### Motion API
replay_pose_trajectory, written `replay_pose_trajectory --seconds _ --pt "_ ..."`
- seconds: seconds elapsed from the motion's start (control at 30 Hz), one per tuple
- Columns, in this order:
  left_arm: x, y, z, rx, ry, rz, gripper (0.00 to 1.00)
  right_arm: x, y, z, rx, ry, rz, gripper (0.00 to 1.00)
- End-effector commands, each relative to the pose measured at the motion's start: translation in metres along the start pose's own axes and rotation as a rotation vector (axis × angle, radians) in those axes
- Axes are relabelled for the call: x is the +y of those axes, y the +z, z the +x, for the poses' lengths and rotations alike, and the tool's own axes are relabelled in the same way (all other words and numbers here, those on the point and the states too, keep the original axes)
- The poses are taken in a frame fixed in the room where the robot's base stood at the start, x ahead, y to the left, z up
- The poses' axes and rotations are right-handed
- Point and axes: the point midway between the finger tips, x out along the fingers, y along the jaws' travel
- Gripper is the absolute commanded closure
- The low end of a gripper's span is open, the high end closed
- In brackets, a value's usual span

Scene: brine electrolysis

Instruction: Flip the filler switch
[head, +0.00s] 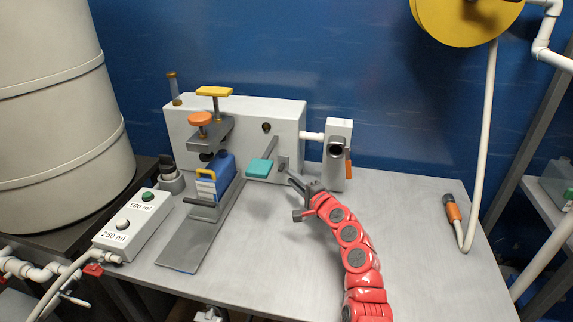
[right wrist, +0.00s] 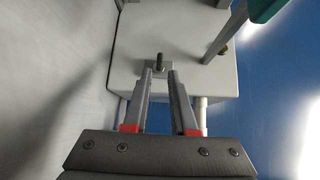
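The filler machine (head: 240,115) is a light grey box at the back of the table. Its switch (head: 284,163) is a small metal toggle on a square plate low on the front right; in the right wrist view the switch (right wrist: 159,62) stands out from the grey face. My right gripper (head: 291,180) is in front of it, fingers pointing at the machine. In the right wrist view the right gripper (right wrist: 160,75) has its fingertips apart, with the switch just beyond or between them; contact cannot be told. The left gripper is not in view.
A teal paddle on a lever (head: 260,168) is just left of the switch. A blue canister (head: 212,180) stands under the clamp. A two-button box (head: 132,225) is at the left. A white pipe fitting (head: 338,130) stands right.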

Motion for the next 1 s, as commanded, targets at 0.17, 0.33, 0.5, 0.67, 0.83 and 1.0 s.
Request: replay_pose_trajectory --seconds 0.17,0.33,0.5,0.67,0.83,1.0 --pt "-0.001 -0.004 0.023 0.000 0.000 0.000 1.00 -0.003 -0.001 -0.040 0.004 0.000 0.001 0.75" --pt "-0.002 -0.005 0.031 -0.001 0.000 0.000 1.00 -0.001 -0.001 -0.073 0.003 0.001 0.001 0.75" --pt "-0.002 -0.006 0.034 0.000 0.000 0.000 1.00 0.001 0.000 -0.096 0.000 0.002 0.001 0.75" --pt "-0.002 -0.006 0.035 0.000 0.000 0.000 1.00 0.001 0.000 -0.104 0.000 0.001 0.000 0.75" --pt "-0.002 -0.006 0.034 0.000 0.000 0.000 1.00 0.001 0.000 -0.105 0.000 0.001 0.000 0.75" --pt "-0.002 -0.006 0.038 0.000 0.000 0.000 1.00 -0.002 0.002 -0.102 0.002 -0.004 0.005 0.57"
